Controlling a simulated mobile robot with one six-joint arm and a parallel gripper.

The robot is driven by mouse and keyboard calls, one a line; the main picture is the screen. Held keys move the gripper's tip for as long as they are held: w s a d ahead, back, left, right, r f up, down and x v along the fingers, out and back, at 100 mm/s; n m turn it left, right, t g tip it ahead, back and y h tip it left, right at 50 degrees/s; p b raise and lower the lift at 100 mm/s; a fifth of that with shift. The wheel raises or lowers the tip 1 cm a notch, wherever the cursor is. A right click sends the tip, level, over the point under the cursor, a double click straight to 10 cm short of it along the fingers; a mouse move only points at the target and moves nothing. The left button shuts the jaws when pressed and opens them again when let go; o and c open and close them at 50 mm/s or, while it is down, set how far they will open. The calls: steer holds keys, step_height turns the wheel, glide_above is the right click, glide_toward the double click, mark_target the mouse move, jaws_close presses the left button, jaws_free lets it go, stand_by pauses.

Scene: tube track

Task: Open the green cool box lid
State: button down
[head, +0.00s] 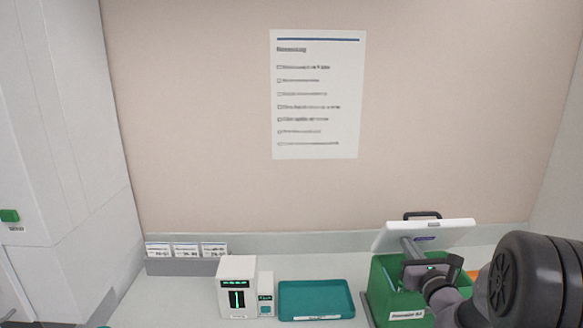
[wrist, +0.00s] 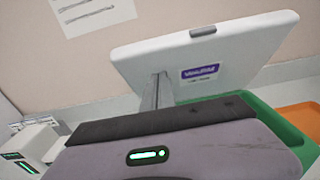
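The green cool box (head: 385,297) stands on the counter at the right in the head view; its green rim (wrist: 262,108) shows in the wrist view. Its white lid (head: 450,236) is raised and tilted back over the box's rear. In the wrist view the lid (wrist: 240,50) shows a purple label and a grey catch at its upper edge. My gripper (head: 406,241) is over the box, its fingers close together as one narrow bar, with nothing visible between them. In the wrist view the fingertips (wrist: 159,76) reach the lid's lower left part; contact is unclear.
A teal tray (head: 316,299) lies left of the box. A white device (head: 237,287) with green lights stands left of the tray. Small labelled cards (head: 186,250) stand by the wall. Something orange (wrist: 300,118) is at the box's right. A printed sheet (head: 317,95) hangs on the wall.

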mark_target(406, 234)
steer(key=shift+w+r+p, duration=0.55)
steer(key=shift+w, duration=0.35)
steer(key=shift+w+a+r+p, duration=0.1)
steer(key=shift+w+r+p, duration=0.2)
steer(key=shift+w, duration=0.25)
steer(key=shift+w+r+p, duration=0.2)
steer(key=shift+w+p, duration=0.15)
steer(key=shift+w, duration=0.65)
